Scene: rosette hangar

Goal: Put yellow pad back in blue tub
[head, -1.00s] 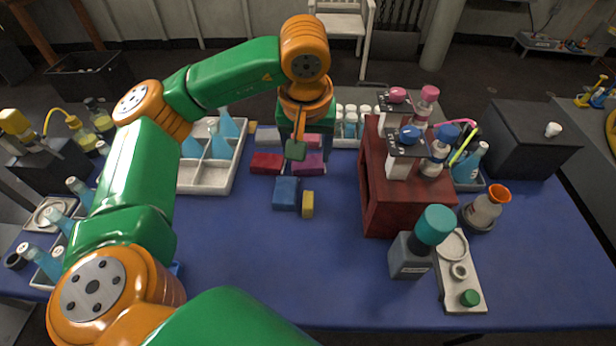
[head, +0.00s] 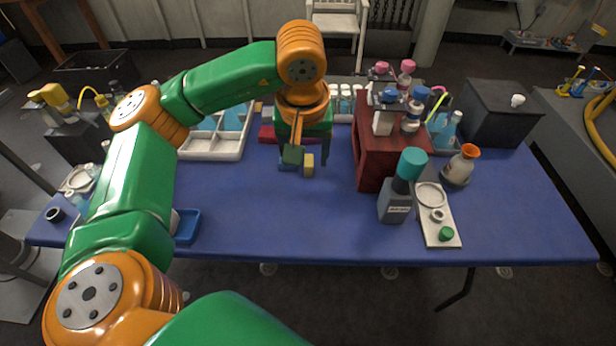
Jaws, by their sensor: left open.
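The yellow pad (head: 308,164) is a small block standing on the blue table, beside a blue pad (head: 286,162) that is partly hidden by my gripper. My left gripper (head: 309,158) points down at the pad with its fingers apart. The yellow pad shows between the fingers in the picture; whether they are around it or still above it I cannot tell. The blue tub (head: 188,228) sits near the table's front left, partly hidden by my left arm. My right gripper is not in view.
A red pad (head: 267,133) lies behind my gripper. A white divided tray (head: 230,150) with bottles stands at left. A dark red box (head: 372,165) carrying bottles and a grey bottle with teal cap (head: 395,207) stand at right. The table's front middle is clear.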

